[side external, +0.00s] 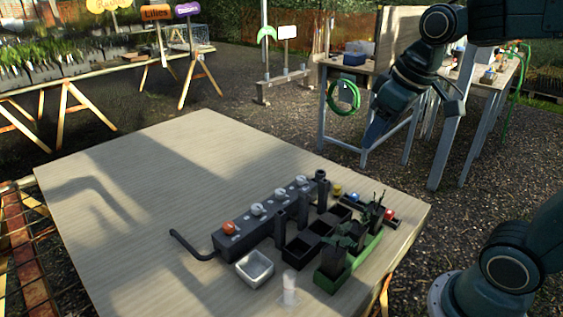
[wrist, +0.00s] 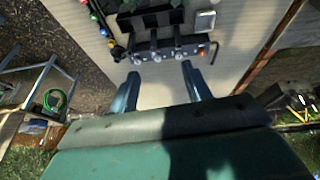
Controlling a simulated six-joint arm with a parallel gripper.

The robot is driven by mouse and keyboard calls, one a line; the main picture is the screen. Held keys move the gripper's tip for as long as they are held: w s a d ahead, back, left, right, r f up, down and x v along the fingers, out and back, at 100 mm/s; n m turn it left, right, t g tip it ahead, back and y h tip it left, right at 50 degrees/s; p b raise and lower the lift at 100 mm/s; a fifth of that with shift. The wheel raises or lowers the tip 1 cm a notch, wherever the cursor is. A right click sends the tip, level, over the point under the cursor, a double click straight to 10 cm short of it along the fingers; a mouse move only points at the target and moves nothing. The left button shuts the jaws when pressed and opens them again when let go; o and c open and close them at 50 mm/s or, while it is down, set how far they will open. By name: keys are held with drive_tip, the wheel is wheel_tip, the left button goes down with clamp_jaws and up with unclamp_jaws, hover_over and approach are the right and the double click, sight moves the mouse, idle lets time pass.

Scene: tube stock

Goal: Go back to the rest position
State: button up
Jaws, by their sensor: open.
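My gripper (side external: 378,128) hangs high beyond the far right edge of the table, well clear of everything on it. In the wrist view its two fingers (wrist: 159,70) are spread apart with nothing between them. On the table stands a dark grey block (side external: 262,217) with one orange and several white knobs on top; it also shows in the wrist view (wrist: 165,52), beyond the fingertips. Next to it are dark upright tubes (side external: 321,187), black square pots (side external: 297,250), a white square dish (side external: 254,268) and a green tray (side external: 366,250) with dark plants.
The wooden table (side external: 130,190) is bare on its left and far side. A small rack with red, blue and yellow pieces (side external: 390,214) sits near the right edge. A clear small item (side external: 289,288) stands near the front. Behind are a workbench with a green hose (side external: 343,97) and plant stands.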

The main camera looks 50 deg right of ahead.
drive_tip(key=s+a+f, duration=0.1)
drive_tip(key=s, duration=0.3)
drive_tip(key=s+a+f+t, duration=0.1)
drive_tip(key=s+a, duration=0.1)
drive_tip(key=s, duration=0.3)
drive_tip(key=shift+s+a+f+m+y, duration=0.25)
drive_tip(key=shift+f+m+y, duration=0.05)
drive_tip(key=shift+f, duration=0.05)
drive_tip(key=shift+o, duration=0.4)
drive_tip(key=shift+w, duration=0.1)
